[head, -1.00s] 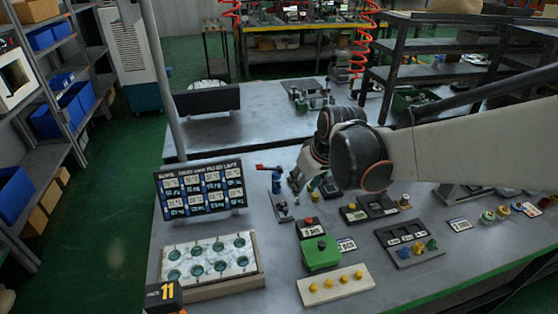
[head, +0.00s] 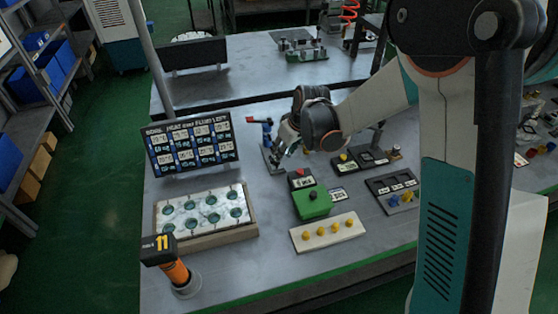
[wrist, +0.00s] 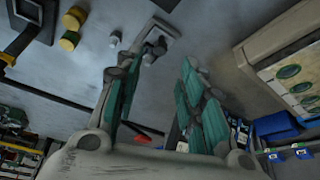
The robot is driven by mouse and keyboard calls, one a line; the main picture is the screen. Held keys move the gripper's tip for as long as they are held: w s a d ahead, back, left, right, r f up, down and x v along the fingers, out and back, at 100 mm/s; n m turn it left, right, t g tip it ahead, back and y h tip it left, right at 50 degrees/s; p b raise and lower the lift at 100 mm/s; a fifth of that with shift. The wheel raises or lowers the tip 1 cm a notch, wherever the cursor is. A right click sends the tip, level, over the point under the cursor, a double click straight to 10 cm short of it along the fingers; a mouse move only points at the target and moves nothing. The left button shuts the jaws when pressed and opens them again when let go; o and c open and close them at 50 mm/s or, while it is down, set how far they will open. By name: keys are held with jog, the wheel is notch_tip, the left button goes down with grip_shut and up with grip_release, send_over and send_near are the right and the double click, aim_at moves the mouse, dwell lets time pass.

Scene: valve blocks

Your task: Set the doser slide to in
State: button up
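A blue upright post with a red lever (head: 265,130) stands on the grey table in the head view, on a small grey base at the left of my gripper (head: 279,150). In the wrist view the red lever (wrist: 141,137) shows low, partly hidden behind my fingers. My gripper (wrist: 165,60) has its two teal-padded fingers apart, with a gap between them. A small grey base plate with a dark knob-like part (wrist: 157,46) lies just beyond the fingertips, near the left one. I take this to be the doser; its slide position cannot be told. Contact cannot be told.
A green box with a dark button (head: 314,202) and a white strip with yellow knobs (head: 328,232) stand nearer the front. A white tray with round green wells (head: 205,209) and a label board (head: 190,145) are at left. Black panels (head: 372,157) lie to the right.

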jog(key=b+x, duration=0.1)
jog(key=x, duration=0.6)
jog(key=shift+w+f+b, duration=0.1)
jog(key=shift+f+b, duration=0.15)
jog(key=shift+b, duration=0.15)
grip_shut()
